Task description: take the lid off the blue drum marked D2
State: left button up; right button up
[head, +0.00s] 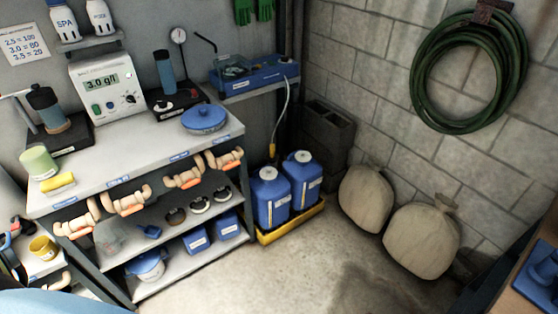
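I cannot read a D2 mark anywhere in the head view. Two blue canisters with pale caps, a left one (270,203) and a right one (303,185), stand upright in a yellow tray on the floor; their labels are too small to read. A round blue lid-like disc with a knob (205,119) lies on the right end of the bench top. A pale blue curved surface (40,303) is cut off at the bottom left corner; I cannot tell what it is. Neither of my grippers is in view.
The grey bench (120,159) carries a meter (107,87) and bottles; its lower shelves hold blue boxes and a white bucket with blue lid (148,266). Two sacks (420,241) lean near the block wall. A dark edge with a blue object (541,275) is at right. Floor mid-front is clear.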

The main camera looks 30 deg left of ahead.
aim_at(267, 173)
jog(key=i, duration=1.75)
jog(key=z, duration=0.05)
